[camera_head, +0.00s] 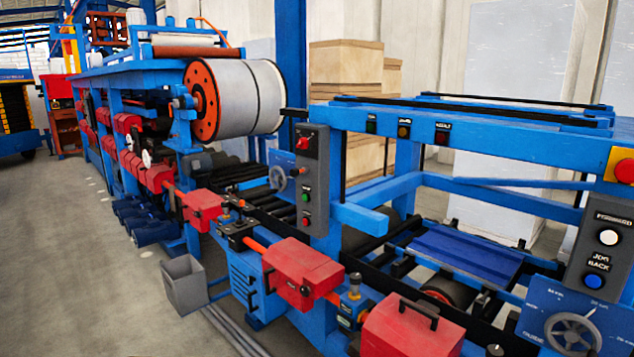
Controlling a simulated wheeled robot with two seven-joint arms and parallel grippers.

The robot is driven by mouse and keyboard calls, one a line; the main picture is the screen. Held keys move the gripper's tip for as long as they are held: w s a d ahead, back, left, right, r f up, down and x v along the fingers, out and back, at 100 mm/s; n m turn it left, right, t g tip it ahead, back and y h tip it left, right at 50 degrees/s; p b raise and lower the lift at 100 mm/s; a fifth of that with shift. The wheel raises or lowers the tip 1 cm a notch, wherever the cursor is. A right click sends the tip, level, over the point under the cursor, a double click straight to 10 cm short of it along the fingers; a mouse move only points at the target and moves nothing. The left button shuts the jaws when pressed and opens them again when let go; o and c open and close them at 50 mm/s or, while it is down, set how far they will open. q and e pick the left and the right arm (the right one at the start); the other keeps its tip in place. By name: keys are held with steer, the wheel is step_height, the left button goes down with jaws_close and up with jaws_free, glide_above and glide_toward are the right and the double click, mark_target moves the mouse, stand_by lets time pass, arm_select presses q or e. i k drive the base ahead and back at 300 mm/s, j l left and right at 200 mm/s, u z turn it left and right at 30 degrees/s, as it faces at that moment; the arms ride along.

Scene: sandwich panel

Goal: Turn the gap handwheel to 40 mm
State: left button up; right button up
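A grey spoked handwheel (573,335) is at the bottom right, on a blue plate (542,298) with small white markings around it. The markings are too small to read surely, and the frame's bottom edge cuts the plate. A second, smaller grey-blue handwheel (278,178) sits beside a grey control box (311,180) near the middle. I cannot tell from a readable label which one is the gap handwheel, or what setting it shows. Neither of my grippers is in view.
A grey button panel (601,248) and a red emergency stop (624,170) are above the right handwheel. Red guard covers (303,272) and a red box with a black handle (412,330) line the front. The floor (80,270) at left is open.

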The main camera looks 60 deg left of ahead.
mark_target(276, 179)
steer(key=u, duration=2.25)
